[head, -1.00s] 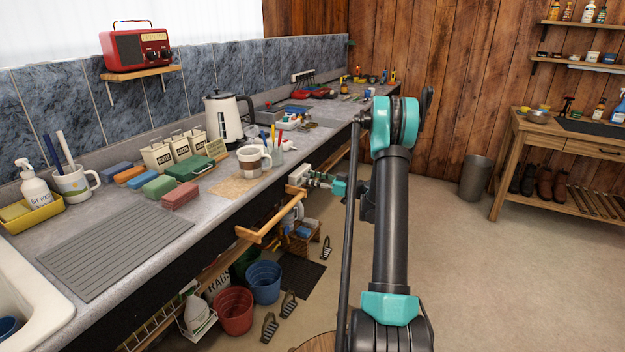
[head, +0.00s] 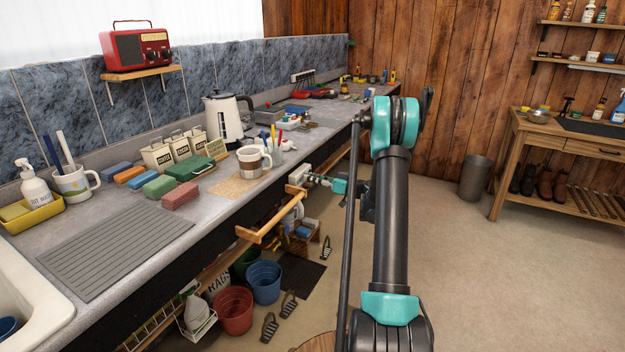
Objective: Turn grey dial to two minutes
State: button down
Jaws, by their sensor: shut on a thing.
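A small pale box (head: 299,173) sits at the counter's front edge, in the middle of the head view. My gripper (head: 313,177) reaches it from the right and is shut at its front face. The grey dial cannot be made out; the gripper's fingers cover the place where they close, and the markings are too small to read.
The grey counter (head: 222,205) runs along the left with a striped mug (head: 250,162), a white kettle (head: 226,118) and sponges. A wooden rail (head: 262,232) juts out below my gripper. Buckets (head: 233,310) stand under the counter.

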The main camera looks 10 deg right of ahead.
jog(key=shift+d+f+m, duration=0.1)
jog(key=shift+f+m, duration=0.05)
jog(key=shift+m, duration=5.05)
jog(key=shift+f+m, duration=0.1)
jog(key=shift+m, duration=5.1)
jog(key=c, duration=1.2)
grip_release()
jog(key=v, duration=1.2)
